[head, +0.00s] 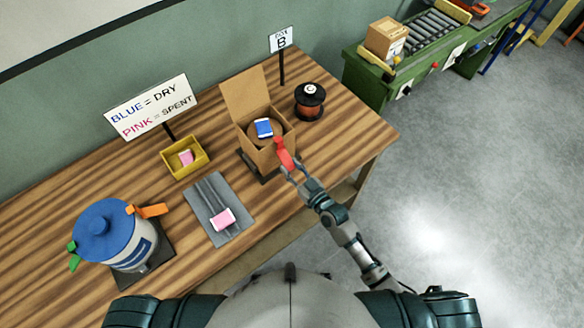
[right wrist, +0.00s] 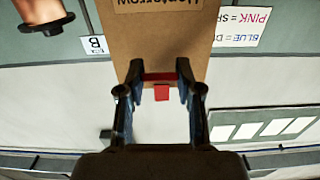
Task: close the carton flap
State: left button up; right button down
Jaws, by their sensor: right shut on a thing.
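The open cardboard carton (head: 268,156) stands at the back right of the wooden table. Its tall flap (head: 244,92) stands up at the back. Inside lies a round brown thing with a blue-and-white packet (head: 264,128) on top. My right gripper (head: 286,166) is at the carton's right front side, shut on a red tab (head: 283,152). In the right wrist view the red tab (right wrist: 161,92) sits between my fingers, against a cardboard face (right wrist: 165,45) with upside-down print. Whether the tab is fixed to the carton, I cannot tell. My left gripper is not in view.
A black-and-copper spool (head: 310,101) stands close right of the carton, before sign B (head: 281,40). Left are a yellow tray (head: 170,158), a grey mat (head: 208,194) with a pink packet, and a blue-lidded pot (head: 104,228). The table's front right corner is clear.

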jog(key=shift+w+r, duration=0.15)
jog(key=shift+r, duration=0.2)
jog(key=c, duration=1)
grip_release()
jog(key=shift+o, duration=1.2)
jog(key=shift+f, duration=0.1)
jog(key=shift+w+a+f, duration=0.1)
jog(key=shift+f, duration=0.05)
jog(key=v, duration=1.2)
jog(key=shift+f, duration=0.1)
